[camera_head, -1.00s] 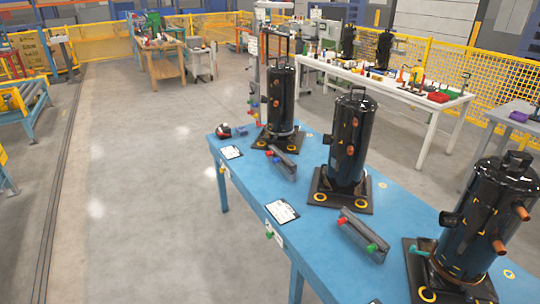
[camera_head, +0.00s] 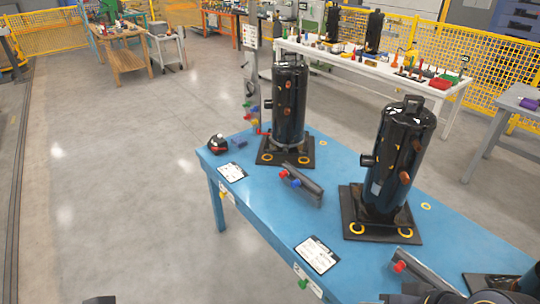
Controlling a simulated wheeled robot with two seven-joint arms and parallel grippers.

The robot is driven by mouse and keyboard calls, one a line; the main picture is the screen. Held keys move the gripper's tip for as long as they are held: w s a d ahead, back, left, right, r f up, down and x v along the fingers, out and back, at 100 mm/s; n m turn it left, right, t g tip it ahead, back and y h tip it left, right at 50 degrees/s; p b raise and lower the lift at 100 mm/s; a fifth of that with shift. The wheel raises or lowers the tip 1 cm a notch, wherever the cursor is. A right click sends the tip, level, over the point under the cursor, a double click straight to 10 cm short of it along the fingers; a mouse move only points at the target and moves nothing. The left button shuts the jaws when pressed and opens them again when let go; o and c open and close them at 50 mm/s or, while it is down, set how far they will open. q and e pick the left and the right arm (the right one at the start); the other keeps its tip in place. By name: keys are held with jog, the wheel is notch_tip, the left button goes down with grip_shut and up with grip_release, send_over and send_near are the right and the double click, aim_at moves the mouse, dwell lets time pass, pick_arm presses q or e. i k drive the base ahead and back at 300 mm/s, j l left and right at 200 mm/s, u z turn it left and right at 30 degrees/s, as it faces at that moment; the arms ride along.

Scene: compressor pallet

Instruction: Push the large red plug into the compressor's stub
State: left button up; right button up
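Two black upright compressors stand on the blue table, one farther back (camera_head: 290,100) and one nearer at the right (camera_head: 399,150). The nearer one has a black side stub (camera_head: 367,161) on its left and copper-coloured stubs facing forward. A red plug (camera_head: 284,174) and a blue plug (camera_head: 296,183) sit at a dark tray by the back compressor. Another red plug (camera_head: 399,266) sits at a second tray near the bottom edge. I cannot tell which red plug is the large one. Dark parts, probably of my arms, show at the bottom edge; no gripper fingers are visible.
The blue table (camera_head: 262,222) carries white cards (camera_head: 317,254) and a red-and-black item (camera_head: 217,144) at its far left corner. Another compressor's base (camera_head: 490,283) is cut off at bottom right. Open floor lies left; a white bench (camera_head: 350,62) stands behind.

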aim_at(285, 173)
jog(key=i+j+z, duration=0.1)
jog(key=i+j, duration=0.6)
jog(key=i+j+z, duration=0.1)
jog(key=i+j, duration=0.6)
jog(key=j, duration=0.2)
